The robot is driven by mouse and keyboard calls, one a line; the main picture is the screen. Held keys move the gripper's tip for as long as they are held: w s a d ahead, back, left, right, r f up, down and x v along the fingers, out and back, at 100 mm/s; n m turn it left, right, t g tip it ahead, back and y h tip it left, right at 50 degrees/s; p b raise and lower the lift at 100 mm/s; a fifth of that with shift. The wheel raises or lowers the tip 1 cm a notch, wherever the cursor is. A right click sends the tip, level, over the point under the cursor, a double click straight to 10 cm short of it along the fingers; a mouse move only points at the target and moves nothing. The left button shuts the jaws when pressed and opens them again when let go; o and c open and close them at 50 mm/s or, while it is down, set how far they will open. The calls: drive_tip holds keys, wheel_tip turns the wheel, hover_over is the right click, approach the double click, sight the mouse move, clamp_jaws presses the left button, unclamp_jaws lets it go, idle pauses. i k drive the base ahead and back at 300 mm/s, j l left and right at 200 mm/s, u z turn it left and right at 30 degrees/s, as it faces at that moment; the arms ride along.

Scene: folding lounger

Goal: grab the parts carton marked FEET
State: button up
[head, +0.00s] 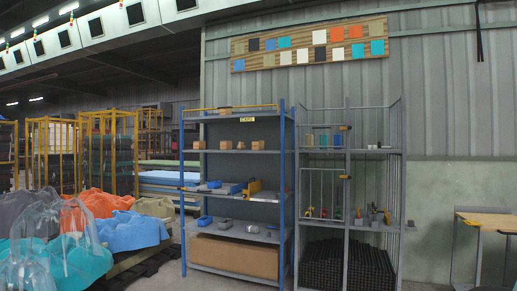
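Several small brown cartons stand on the upper shelf of the blue-framed rack: one at the left (198,145), two near the middle (225,144) (241,145) and one at the right (258,145). Any writing on them is too small to read, so I cannot tell which is marked FEET. A large brown carton (235,257) fills much of the bottom level, also with no readable mark. My gripper is not in view.
The blue-framed rack (283,180) also holds blue and grey parts. A small yellow label (247,119) hangs at its top. A grey wire rack (348,210) stands at its right. Heaped coloured sheets (130,231) lie at left; a wooden-topped table (487,219) stands at right.

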sight(256, 144)
drive_tip(key=i+j+u, duration=0.25)
drive_tip(key=i, duration=0.2)
drive_tip(key=i+j+u, duration=0.1)
drive_tip(key=i+u, duration=0.2)
drive_tip(key=i+j+u, duration=0.1)
drive_tip(key=i, duration=1.1)
drive_tip(key=i+j, duration=0.1)
drive_tip(key=i, duration=1.15)
drive_tip(key=i+j+z, duration=0.25)
drive_tip(key=i+z, duration=0.2)
drive_tip(key=i+j+z, duration=0.5)
drive_tip(key=i, duration=0.15)
drive_tip(key=i+j+z, duration=0.45)
drive_tip(key=j, duration=0.1)
